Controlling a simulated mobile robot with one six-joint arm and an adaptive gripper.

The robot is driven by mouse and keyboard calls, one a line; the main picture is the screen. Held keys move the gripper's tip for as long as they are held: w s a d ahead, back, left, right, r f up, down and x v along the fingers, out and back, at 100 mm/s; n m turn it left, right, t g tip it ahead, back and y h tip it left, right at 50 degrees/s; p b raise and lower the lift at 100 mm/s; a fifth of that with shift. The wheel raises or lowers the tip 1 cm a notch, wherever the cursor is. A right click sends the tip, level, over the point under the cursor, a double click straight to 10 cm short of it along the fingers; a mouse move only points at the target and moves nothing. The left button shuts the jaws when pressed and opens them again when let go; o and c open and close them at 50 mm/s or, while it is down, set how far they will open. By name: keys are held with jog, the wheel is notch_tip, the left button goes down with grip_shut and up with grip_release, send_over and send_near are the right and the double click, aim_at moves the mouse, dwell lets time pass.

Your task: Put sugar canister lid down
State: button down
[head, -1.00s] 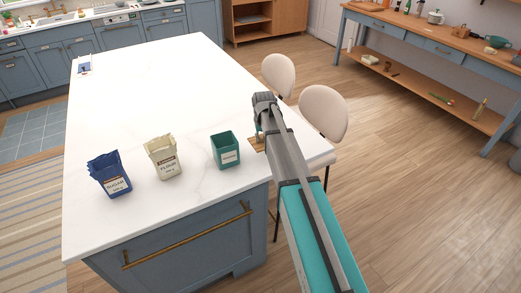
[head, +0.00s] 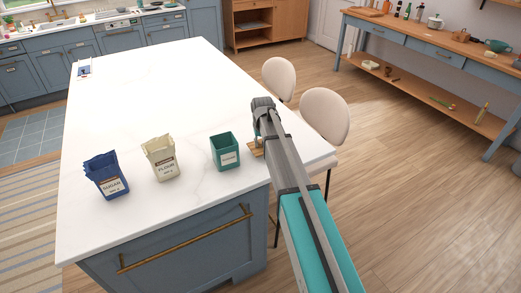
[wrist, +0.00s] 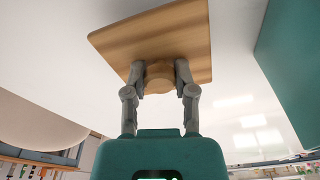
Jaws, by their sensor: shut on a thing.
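The square wooden lid (head: 257,151) is just right of the teal canister (head: 224,152), over the white island top. My gripper (head: 259,137) is above the lid, largely hidden by my arm in the head view. In the wrist view my gripper (wrist: 160,80) is shut on the round knob of the lid (wrist: 150,38). The lid is low over the white top; I cannot tell whether it touches. The canister stands upright and open with a pale label I cannot read. Its teal side (wrist: 298,60) fills the right of the wrist view.
A cream flour bag (head: 162,158) and a blue sugar bag (head: 106,177) stand left of the canister on the island (head: 145,95). Two pale chairs (head: 325,117) stand along its right side. The island top behind the canister is mostly clear.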

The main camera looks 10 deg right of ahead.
aim_at(262, 149)
jog(key=shift+f+b, duration=0.6)
jog(key=shift+f, duration=0.3)
jog(key=shift+f, duration=0.15)
jog(key=shift+c, duration=2.1)
grip_release()
jog(key=shift+r, duration=0.2)
notch_tip(262, 149, up, 12)
jog(key=s+p, duration=0.1)
jog(key=p, duration=1.1)
jog(key=shift+s, duration=0.25)
